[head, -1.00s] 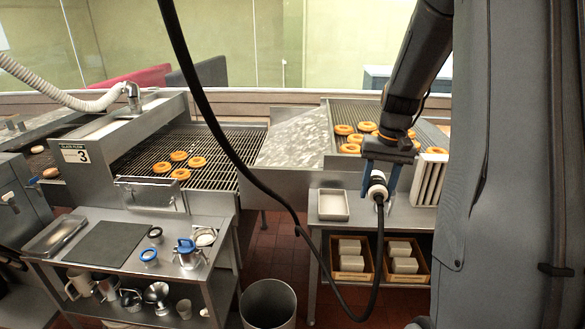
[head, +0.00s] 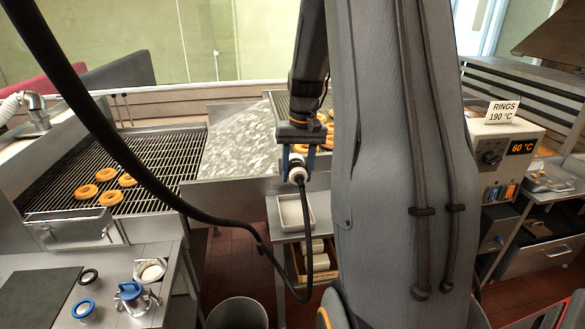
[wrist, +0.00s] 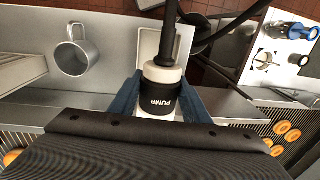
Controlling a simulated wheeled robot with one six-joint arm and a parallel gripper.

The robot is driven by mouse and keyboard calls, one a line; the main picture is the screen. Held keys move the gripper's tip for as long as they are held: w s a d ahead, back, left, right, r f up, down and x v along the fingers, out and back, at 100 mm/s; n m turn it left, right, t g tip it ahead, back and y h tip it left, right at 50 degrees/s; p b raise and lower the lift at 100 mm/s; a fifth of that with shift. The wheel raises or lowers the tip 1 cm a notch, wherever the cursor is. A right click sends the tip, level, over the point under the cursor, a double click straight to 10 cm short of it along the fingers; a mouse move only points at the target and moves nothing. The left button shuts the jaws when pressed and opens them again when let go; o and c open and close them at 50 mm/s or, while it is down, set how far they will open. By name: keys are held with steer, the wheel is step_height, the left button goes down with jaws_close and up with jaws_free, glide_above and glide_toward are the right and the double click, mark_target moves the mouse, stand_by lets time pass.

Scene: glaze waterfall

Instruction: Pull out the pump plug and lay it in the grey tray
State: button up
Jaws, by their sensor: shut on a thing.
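My gripper (head: 298,168) is shut on the pump plug (head: 296,175), a white plug with a black band. In the wrist view the plug (wrist: 158,78) sits between the two blue fingers of my gripper (wrist: 158,100), with PUMP printed on its band. A black cable runs from its end. The plug is held in the air with nothing seen touching it except my gripper. The light grey tray (head: 293,211) stands on the small steel table, just below the plug in the head view. It looks empty. In the wrist view the tray (wrist: 149,42) is partly hidden behind the plug and cable.
The thick black cable (head: 110,140) loops across the head view. A bin (head: 237,314) stands on the floor. Ring racks (head: 120,175) lie behind, and a control box (head: 497,150) stands at right. A metal mug (wrist: 72,52) is near the tray in the wrist view.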

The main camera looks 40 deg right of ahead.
steer(key=shift+a+f+b, duration=0.15)
steer(key=shift+f+b, duration=1.8)
steer(key=shift+f, duration=1)
steer(key=shift+a+f+b, duration=0.1)
steer(key=shift+f+b, duration=1.8)
steer(key=shift+f, duration=1.05)
steer(key=o, duration=1.5)
steer(key=shift+s+d+r+b, duration=0.15)
steer(key=shift+r+b, duration=0.2)
steer(key=shift+r, duration=0.95)
steer(key=shift+w+d+r+b, duration=0.1)
steer(key=shift+r+b, duration=0.25)
steer(key=shift+r, duration=1)
steer(key=shift+s+d+r+b, duration=0.15)
steer(key=shift+r+b, duration=0.2)
steer(key=shift+r, duration=0.95)
steer(key=shift+s+a+f+n+t+h+b, duration=0.25)
steer(key=shift+s+a+f+n, duration=1.05)
steer(key=shift+a, duration=2.75)
steer(key=shift+s+a+f+n+t+h+b, duration=0.1)
steer(key=shift+s+a+f+n+b, duration=0.3)
steer(key=shift+s+a+f, duration=2.65)
steer(key=shift+s+a+f+n+t+h+b, duration=0.25)
steer(key=shift+s+a+n, duration=0.7)
steer(key=shift+a, duration=4.05)
